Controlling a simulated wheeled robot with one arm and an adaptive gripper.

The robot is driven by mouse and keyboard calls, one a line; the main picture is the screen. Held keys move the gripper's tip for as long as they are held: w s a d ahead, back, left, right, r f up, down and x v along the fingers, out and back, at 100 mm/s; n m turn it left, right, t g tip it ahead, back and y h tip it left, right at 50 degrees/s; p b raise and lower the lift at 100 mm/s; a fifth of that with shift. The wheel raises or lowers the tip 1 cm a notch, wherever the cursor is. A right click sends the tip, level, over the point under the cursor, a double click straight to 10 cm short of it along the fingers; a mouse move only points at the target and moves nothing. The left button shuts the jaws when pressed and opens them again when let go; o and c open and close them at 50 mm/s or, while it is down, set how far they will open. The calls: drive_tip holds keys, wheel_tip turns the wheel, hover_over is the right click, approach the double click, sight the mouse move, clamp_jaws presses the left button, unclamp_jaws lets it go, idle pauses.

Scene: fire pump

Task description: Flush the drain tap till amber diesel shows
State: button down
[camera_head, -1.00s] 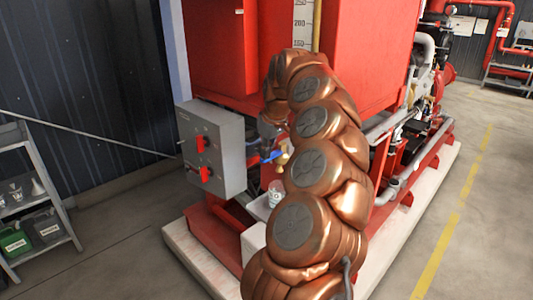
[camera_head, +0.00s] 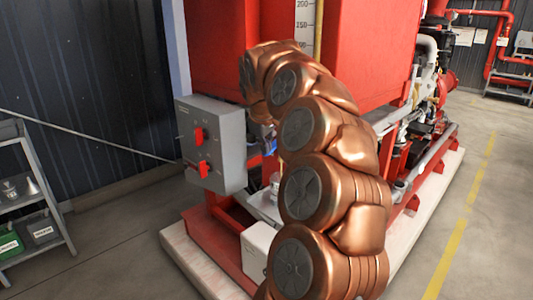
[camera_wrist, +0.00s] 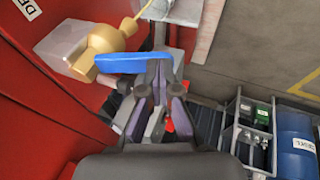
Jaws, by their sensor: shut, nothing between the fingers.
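The brass drain tap (camera_wrist: 106,39) shows at the upper left of the wrist view, with its blue lever (camera_wrist: 135,62) pointing right. My gripper (camera_wrist: 156,75) is shut and empty. Its fingertips are right at the lower edge of the blue lever; I cannot tell whether they touch it. In the head view the blue lever (camera_head: 269,147) is a small patch between the grey panel and my arm, and my gripper is hidden. A clear jar (camera_head: 275,181) stands below, partly behind my arm. No liquid flow is visible.
A grey control box (camera_head: 211,146) with red switches stands left of my arm, in front of the red tank (camera_head: 362,50). A shelf (camera_head: 30,185) with cans is at far left. The wrist view also shows a blue drum (camera_wrist: 294,125). Floor is clear at right.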

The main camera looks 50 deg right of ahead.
drive_tip(key=shift+f+b, duration=0.4)
drive_tip(key=shift+f, duration=0.05)
drive_tip(key=shift+r+h, duration=0.25)
drive_tip(key=shift+h, duration=0.05)
drive_tip(key=shift+r+p, duration=0.2)
drive_tip(key=shift+p, duration=0.1)
idle(0.4)
drive_tip(key=shift+r+p, duration=0.45)
drive_tip(key=shift+r, duration=0.2)
drive_tip(key=shift+r+p, duration=0.3)
drive_tip(key=shift+r, duration=0.1)
wheel_tip(320, 180, up, 12)
drive_tip(key=s+a+p, duration=0.1)
drive_tip(key=s+a, duration=0.1)
drive_tip(key=shift+s+a+r, duration=0.25)
drive_tip(key=shift+s, duration=0.1)
